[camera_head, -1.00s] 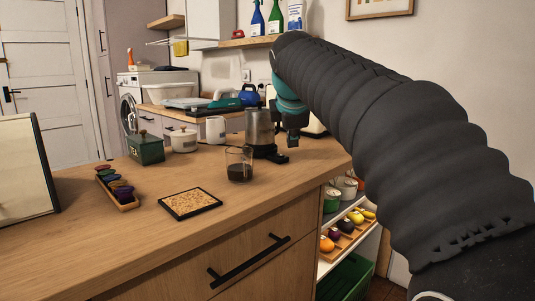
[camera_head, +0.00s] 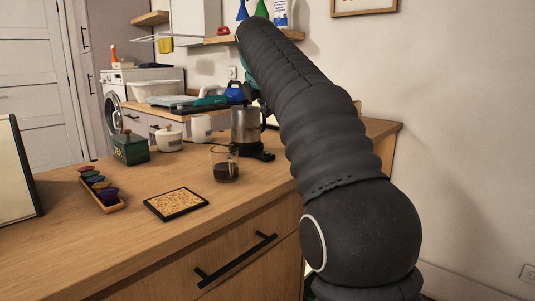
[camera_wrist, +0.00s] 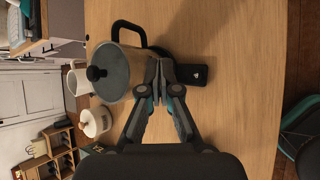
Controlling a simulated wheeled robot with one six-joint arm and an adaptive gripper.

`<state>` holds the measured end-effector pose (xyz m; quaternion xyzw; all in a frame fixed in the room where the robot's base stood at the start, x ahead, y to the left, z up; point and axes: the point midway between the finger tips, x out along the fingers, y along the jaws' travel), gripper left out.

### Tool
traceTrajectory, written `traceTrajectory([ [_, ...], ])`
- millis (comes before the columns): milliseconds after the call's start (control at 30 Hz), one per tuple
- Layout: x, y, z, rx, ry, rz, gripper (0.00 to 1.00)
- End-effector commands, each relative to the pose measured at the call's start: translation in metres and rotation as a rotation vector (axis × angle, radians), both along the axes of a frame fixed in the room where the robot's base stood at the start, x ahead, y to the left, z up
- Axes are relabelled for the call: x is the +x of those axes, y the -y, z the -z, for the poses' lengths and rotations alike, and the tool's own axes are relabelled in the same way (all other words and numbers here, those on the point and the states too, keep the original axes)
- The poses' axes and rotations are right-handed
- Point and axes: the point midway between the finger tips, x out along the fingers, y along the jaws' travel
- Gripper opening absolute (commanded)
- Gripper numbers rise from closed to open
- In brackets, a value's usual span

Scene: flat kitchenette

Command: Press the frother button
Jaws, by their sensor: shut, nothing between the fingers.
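The frother is a metal jug (camera_head: 245,130) with a dark handle, standing on a black base (camera_head: 262,154) on the wooden counter. In the wrist view its lidded jug (camera_wrist: 112,75) is left of my gripper. The black base (camera_wrist: 205,76) extends right of the fingers, with a small pale mark (camera_wrist: 195,75) on it that looks like the button. My gripper (camera_wrist: 158,70) is shut and empty. Its tips appear beside the jug, left of the pale mark; contact and height cannot be told. In the head view my arm mostly hides the gripper.
A glass with dark liquid (camera_head: 225,166) stands just in front of the frother. A cork mat (camera_head: 176,203), a tray of capsules (camera_head: 103,195), a green tea box (camera_head: 131,148), a white pot (camera_head: 169,139) and a white mug (camera_head: 201,129) are on the counter (camera_head: 85,255).

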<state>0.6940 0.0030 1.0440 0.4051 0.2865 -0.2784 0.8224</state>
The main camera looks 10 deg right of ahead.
Motion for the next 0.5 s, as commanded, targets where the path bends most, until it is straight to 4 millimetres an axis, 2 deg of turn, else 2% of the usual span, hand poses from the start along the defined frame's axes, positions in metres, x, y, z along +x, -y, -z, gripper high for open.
traceTrajectory([
  [500, -0.001, 0.000, 0.063, 0.001, 0.000, 0.000, 0.00],
])
